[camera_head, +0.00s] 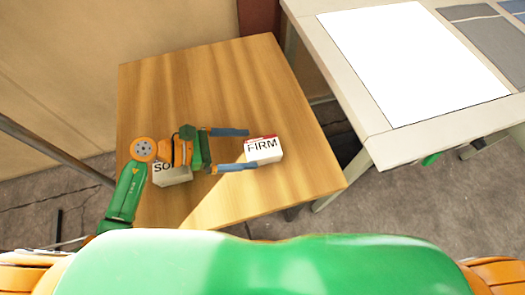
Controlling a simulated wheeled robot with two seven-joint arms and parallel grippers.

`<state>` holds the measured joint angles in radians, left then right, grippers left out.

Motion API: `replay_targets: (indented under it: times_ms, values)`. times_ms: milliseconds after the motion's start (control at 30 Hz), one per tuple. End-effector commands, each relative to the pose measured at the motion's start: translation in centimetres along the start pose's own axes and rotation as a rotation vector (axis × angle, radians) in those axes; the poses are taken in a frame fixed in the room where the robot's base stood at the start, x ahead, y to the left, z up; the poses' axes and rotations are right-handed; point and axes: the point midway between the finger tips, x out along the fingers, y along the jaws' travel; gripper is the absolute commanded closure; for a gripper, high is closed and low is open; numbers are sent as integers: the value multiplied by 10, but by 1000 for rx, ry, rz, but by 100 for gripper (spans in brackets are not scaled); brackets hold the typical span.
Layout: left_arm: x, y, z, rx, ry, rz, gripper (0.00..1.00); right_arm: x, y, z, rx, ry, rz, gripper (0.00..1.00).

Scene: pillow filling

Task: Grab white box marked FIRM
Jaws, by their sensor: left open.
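The white box marked FIRM (264,151) sits on the wooden table, right of its middle, with a red strip along its far top edge. My left gripper (247,149) is open and comes in from the left. Its two blue fingers point right. The far fingertip ends just beyond the box's far left corner, and the near fingertip reaches the box's near left edge. I cannot tell whether it touches. A second white box marked with letters starting "SO" (172,176) is partly hidden under my left arm. My right gripper is not in view.
The wooden table (240,75) is mostly bare around the boxes. A pale table (350,110) with a large white sheet (415,60) and grey cloth-like pieces (488,40) stands at the right, across a narrow gap. A wall runs along the back left.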

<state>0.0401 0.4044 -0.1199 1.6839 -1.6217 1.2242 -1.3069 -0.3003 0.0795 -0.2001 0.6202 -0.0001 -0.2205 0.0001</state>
Motion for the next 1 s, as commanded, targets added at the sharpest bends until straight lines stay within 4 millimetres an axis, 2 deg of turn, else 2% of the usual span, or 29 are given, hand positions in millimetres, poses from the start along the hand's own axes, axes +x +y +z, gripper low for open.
replay_targets:
  times_ms: [200, 300, 567, 867, 1000]
  values:
    - [39, -4, 11, -3, -6, -3, 0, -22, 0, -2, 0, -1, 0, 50]
    - [56, -3, 7, -2, -3, 0, 0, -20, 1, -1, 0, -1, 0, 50]
    - [61, -3, 4, 1, 2, 0, 0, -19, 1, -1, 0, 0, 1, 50]
    - [60, -3, 4, 1, 2, 0, 81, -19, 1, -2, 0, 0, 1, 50]
    - [60, -3, 4, 1, 1, 0, 84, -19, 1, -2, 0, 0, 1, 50]
